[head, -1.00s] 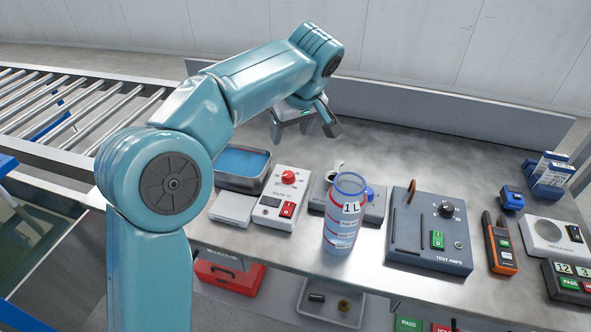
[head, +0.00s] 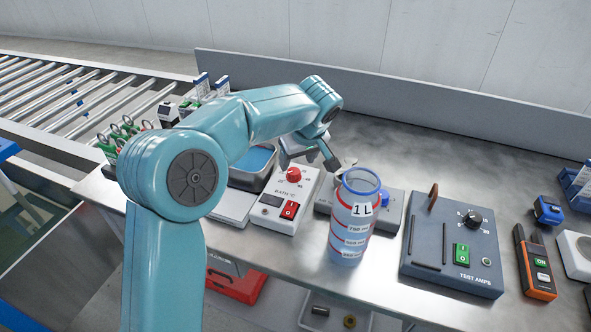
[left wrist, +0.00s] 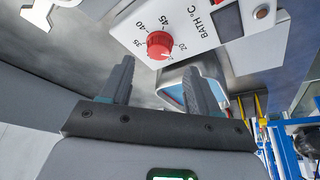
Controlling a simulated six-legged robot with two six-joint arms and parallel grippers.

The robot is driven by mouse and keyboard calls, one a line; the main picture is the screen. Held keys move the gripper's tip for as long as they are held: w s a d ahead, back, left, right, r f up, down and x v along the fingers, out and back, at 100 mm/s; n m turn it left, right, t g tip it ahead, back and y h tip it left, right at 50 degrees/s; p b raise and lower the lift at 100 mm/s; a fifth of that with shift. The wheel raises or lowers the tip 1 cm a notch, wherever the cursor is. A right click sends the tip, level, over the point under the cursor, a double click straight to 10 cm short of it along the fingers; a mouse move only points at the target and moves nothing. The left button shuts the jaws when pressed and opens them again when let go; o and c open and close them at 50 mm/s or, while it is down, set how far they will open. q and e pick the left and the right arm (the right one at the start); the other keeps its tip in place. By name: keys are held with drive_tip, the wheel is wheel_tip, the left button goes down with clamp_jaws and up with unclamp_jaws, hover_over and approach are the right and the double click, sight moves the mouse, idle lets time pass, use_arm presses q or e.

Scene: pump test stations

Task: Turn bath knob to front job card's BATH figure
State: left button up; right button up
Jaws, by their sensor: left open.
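The red bath knob (head: 293,175) is on the white BATH °C box (head: 270,212). It also shows in the left wrist view (left wrist: 160,46), ringed by figures including 20, 35, 40 and 45; its exact setting is unclear. My left gripper (head: 308,160) is above and behind the box, beside the knob in the picture. In the left wrist view its two fingers (left wrist: 160,85) are apart with nothing between them, and the knob lies beyond their tips, apparently untouched. Cards in blue holders (head: 211,86) stand at the back left; their print is too small to read. My right gripper is out of view.
A blue-rimmed 1L jug (head: 352,222) stands right of the bath box. The TEST AMPS box (head: 455,250) and an orange meter (head: 535,265) are farther right. The water tray (head: 250,180) is partly behind my arm. A roller conveyor (head: 60,95) is at left.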

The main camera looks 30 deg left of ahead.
sight(294, 171)
use_arm(q)
drive_tip(key=x, duration=0.5)
drive_tip(key=shift+w+f, duration=0.15)
drive_tip(key=shift+f, duration=0.15)
drive_tip(key=shift+a, duration=0.1)
drive_tip(key=c, duration=1)
